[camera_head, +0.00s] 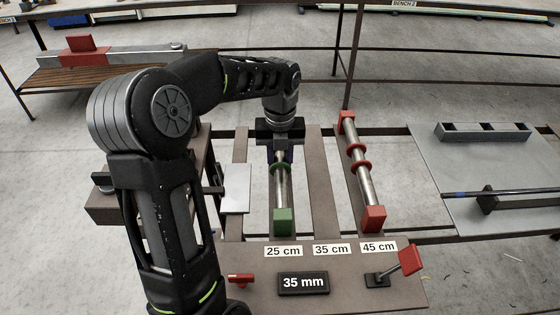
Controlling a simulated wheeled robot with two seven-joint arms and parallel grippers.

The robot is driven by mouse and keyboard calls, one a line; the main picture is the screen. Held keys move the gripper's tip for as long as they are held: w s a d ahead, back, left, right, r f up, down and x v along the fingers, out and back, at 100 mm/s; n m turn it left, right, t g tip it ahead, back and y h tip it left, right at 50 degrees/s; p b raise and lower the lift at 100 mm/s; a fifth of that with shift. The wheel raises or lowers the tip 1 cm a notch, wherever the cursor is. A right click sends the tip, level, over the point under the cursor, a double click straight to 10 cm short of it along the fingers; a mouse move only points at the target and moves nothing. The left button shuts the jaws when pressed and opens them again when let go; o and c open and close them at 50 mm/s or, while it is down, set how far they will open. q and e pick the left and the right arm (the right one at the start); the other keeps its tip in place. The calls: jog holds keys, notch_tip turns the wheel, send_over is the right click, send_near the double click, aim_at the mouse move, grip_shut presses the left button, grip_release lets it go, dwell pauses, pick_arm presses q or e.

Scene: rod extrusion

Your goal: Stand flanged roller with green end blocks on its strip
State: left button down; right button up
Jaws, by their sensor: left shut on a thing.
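A flanged roller (281,187) with a metal shaft has a green end block (283,221) at its near end. It lies lengthwise along the brown strip behind the "25 cm" label (283,251). My left gripper (280,152) comes down over its far part and is shut on it. The gripper and wrist hide the far end block. I cannot tell whether the roller touches the strip. My right gripper is not in view.
A second flanged roller with red end blocks (374,217) stands on the "45 cm" strip to the right. The middle strip (319,180) is bare. A "35 mm" display (303,283) and a red lever (410,260) are in front. A grey table (465,215) holds a rod at right.

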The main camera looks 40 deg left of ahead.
aim_at(280, 157)
pick_arm(q)
jog(key=c, duration=1.1)
grip_release()
jog(key=shift+r, duration=0.1)
notch_tip(280, 157, up, 9)
jog(key=shift+r, duration=0.1)
notch_tip(280, 157, up, 2)
jog(key=shift+p, duration=0.65)
jog(key=shift+r, duration=0.4)
